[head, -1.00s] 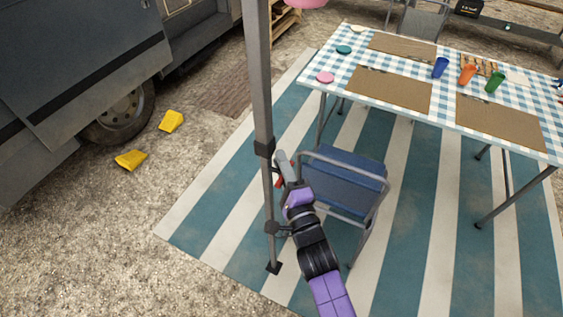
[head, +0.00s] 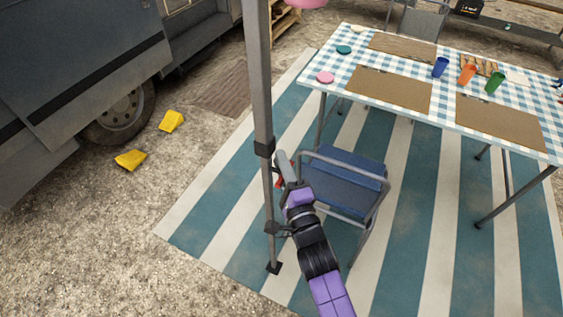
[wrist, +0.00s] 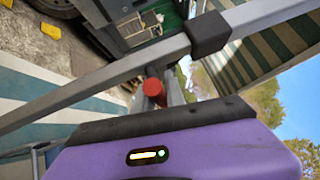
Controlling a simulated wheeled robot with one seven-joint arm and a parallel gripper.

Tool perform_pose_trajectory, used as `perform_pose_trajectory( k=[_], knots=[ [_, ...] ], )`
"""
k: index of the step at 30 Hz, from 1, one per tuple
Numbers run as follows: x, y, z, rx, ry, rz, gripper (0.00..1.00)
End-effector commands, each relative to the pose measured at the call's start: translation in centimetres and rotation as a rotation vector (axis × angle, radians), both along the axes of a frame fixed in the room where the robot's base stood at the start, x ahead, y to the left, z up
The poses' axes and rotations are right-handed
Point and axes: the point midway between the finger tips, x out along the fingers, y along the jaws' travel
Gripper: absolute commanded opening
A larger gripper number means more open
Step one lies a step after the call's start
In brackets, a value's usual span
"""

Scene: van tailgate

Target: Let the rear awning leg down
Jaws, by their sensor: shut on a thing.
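The rear awning leg is a grey pole (head: 258,90) standing upright at the left edge of the striped mat. My gripper (head: 283,172) is beside the leg just below the collar, shut on a small red knob (wrist: 153,88). In the wrist view the pole (wrist: 110,80) runs diagonally behind the knob, with the black collar (wrist: 208,34) to its upper right. The grip itself is partly hidden.
A blue folding chair (head: 345,180) stands close right of my gripper. A checked table (head: 450,120) with mats and cups is beyond it. The van (head: 70,70) and two yellow chocks (head: 130,160) are at left.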

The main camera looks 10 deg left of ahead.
Motion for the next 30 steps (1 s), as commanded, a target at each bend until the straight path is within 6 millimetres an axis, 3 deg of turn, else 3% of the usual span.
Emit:
perform_pose_trajectory(
  k=[15,30],
  knots=[
    [0.0,0.0,-0.5,0.002,0.000,0.000,0.00],
    [0.0,0.0,-10.0,0.001,0.000,0.001,0.00]
  ],
)
